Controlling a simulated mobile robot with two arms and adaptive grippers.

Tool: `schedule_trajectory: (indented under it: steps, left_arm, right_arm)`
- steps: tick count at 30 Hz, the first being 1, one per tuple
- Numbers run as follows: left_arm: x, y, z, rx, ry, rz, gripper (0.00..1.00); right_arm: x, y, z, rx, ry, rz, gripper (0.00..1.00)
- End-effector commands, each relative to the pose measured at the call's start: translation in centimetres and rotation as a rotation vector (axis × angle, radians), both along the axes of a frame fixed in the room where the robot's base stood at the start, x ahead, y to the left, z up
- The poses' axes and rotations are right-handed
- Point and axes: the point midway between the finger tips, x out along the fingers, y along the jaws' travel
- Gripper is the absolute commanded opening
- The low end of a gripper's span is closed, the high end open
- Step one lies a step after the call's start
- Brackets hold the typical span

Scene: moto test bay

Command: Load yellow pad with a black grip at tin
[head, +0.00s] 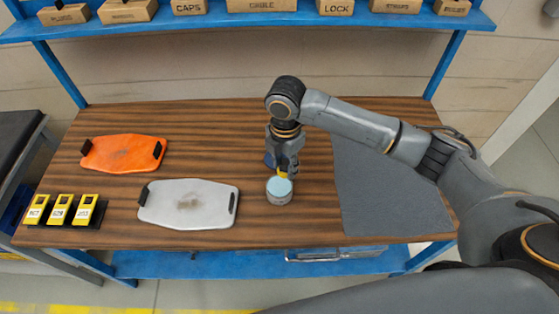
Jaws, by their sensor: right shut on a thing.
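My right gripper (284,168) points down over the wooden bench and is shut on the yellow pad (283,176). Only a small yellow part of the pad shows; its black grip is hidden or cannot be made out. The tin (279,198) is a small, round, grey container with a pale blue top, standing directly below the gripper. The pad is at the far edge of the tin's top; I cannot tell whether they touch. My left gripper is not in view.
A white board (215,211) with a dark stain and an orange board (122,154) lie left of the tin. Three labelled yellow blocks (59,208) stand at the left edge. A grey mat (385,195) covers the right side. A blue shelf (225,20) with cardboard boxes spans the back.

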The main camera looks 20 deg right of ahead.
Motion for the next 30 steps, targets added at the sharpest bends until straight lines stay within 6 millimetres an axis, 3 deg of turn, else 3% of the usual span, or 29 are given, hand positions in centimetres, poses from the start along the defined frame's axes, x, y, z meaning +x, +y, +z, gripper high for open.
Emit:
schedule_trajectory:
  steps: [9, 15, 21, 30]
  left_arm:
    - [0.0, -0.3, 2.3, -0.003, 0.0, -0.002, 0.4]
    - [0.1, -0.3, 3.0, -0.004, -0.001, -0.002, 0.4]
    - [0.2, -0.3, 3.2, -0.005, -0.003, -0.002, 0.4]
    - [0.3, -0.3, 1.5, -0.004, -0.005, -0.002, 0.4]
  right_arm:
    - [2.0, 0.4, -2.4, 0.001, 0.003, 0.676, 0.1]
    - [2.7, 0.5, -3.7, -0.001, 0.003, 0.993, 0.1]
    - [2.9, 0.5, -4.4, -0.001, 0.002, 1.132, 0.1]
    - [2.9, 0.5, -6.3, -0.001, 0.002, 1.144, 0.1]
